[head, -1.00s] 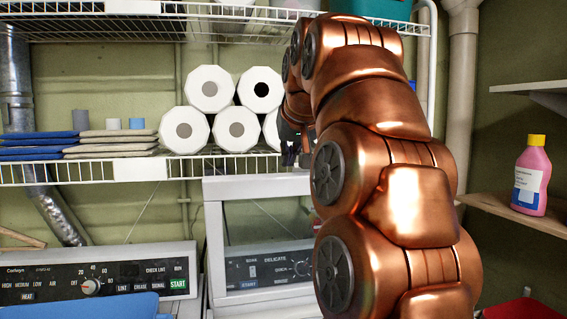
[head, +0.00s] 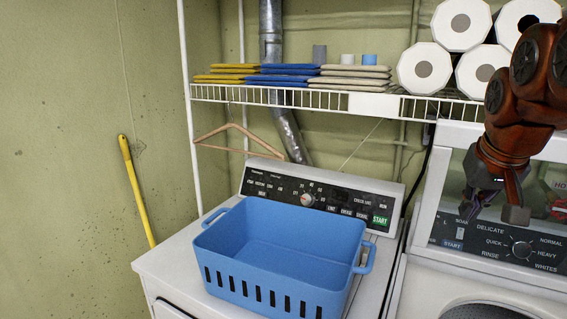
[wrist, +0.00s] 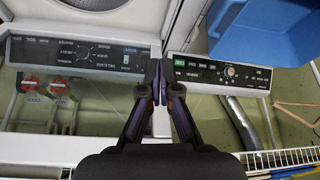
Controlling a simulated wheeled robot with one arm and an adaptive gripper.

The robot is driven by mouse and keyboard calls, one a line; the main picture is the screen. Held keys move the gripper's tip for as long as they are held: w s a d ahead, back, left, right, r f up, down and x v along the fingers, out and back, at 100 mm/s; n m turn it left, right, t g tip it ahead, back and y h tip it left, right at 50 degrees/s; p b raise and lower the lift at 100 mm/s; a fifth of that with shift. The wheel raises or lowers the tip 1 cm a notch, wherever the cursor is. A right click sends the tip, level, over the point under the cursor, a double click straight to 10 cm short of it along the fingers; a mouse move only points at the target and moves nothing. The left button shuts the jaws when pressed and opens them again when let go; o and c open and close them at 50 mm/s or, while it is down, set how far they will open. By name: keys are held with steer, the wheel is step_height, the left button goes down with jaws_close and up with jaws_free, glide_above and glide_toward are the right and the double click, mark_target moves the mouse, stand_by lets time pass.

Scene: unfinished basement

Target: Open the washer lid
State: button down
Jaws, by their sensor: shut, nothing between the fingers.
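The washer (head: 475,270) is the white machine at the right of the head view, partly cut off. Its white-framed lid (head: 446,160), with a see-through window, stands raised in front of the control panel. The panel's dial and lettering show through the window. Part of a round opening (head: 484,311) shows on the washer top; it also shows at the top of the wrist view (wrist: 92,4). My gripper (head: 492,212) is in front of the lid window, partly over it. In the wrist view its fingertips (wrist: 161,72) are together and empty, near the lid's side edge. Contact cannot be told.
A blue laundry basket (head: 212,262) stands on the white machine (head: 165,270) left of the washer. A wire shelf (head: 290,97) above carries folded cloths and paper rolls (head: 425,68). A hanger (head: 235,127) hangs below it. A yellow-handled stick (head: 135,190) leans at the left wall.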

steer(key=s+a+f+n+g, duration=0.1)
steer(key=s+a+f, duration=0.3)
steer(key=f, duration=0.4)
steer(key=s+a+f+g+y, duration=0.1)
steer(key=s+a+f+g, duration=0.1)
steer(key=s+a+f, duration=0.3)
step_height(320, 180, down, 3)
steer(key=shift+s+a+r+n+g, duration=0.1)
steer(key=shift+s+a+n+g, duration=0.2)
steer(key=shift+s, duration=0.35)
steer(key=c, duration=1.8)
jaws_free()
steer(key=s+a+f+g, duration=0.1)
steer(key=s+f, duration=0.2)
steer(key=s, duration=0.1)
steer(key=s+a+f+g, duration=0.1)
steer(key=s+f, duration=0.3)
steer(key=s, duration=0.1)
steer(key=s+a+f+n+g, duration=0.1)
steer(key=s+f, duration=0.3)
steer(key=shift+s+a+f+y, duration=0.15)
steer(key=shift+s+a+y, duration=0.05)
steer(key=shift+a+y, duration=0.15)
steer(key=shift+o, duration=0.8)
steer(key=shift+s+f, duration=0.1)
steer(key=shift+s, duration=0.05)
